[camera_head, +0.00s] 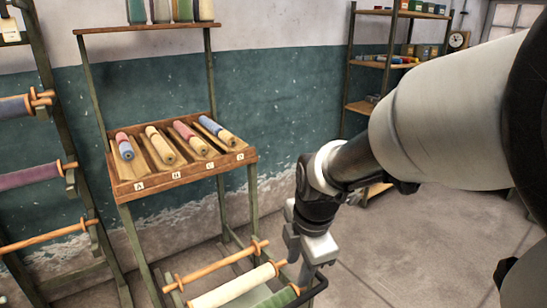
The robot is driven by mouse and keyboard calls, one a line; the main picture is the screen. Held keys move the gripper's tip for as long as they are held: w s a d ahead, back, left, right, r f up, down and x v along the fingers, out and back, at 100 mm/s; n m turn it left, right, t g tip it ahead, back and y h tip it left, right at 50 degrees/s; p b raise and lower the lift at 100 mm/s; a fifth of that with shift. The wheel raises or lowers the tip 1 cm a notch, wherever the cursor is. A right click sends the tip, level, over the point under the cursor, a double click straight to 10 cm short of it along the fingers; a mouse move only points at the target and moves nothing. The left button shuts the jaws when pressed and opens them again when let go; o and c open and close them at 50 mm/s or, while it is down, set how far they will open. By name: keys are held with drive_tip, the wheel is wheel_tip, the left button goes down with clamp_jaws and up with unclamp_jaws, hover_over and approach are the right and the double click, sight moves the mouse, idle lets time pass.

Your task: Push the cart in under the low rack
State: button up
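The cart shows at the bottom edge, carrying a bare wooden rod (215,267), a cream roll (232,288) and a green roll (268,303). Its lower part is out of frame. A black bar (316,288), apparently its handle, is at its right end. My gripper (306,276) points down at this bar; the fingertips are small and partly hidden, so I cannot tell whether they close on it. The green-legged rack (134,188) with a sloping wooden tray stands behind and left of the cart. How far the cart reaches under it is unclear.
The tray holds several coloured rolls (160,145). Another rack with a purple roll (30,176) stands at the left. Shelves (372,64) stand against the back wall at right. Bare concrete floor (400,245) lies right of the cart. My arm covers much of the right side.

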drive_tip(key=w+a+f+n+b, duration=0.1)
drive_tip(key=f+b, duration=0.1)
drive_tip(key=f, duration=0.5)
drive_tip(key=w+a+f+n+b, duration=0.1)
drive_tip(key=f+b, duration=0.1)
drive_tip(key=f, duration=0.5)
drive_tip(key=w+a+f+n+b, duration=0.1)
drive_tip(key=f+b, duration=0.1)
drive_tip(key=f, duration=0.5)
drive_tip(key=shift+w+a+f+g+b, duration=0.1)
drive_tip(key=shift+w+a+g+b, duration=0.1)
drive_tip(key=shift+w+g+b, duration=0.1)
clamp_jaws()
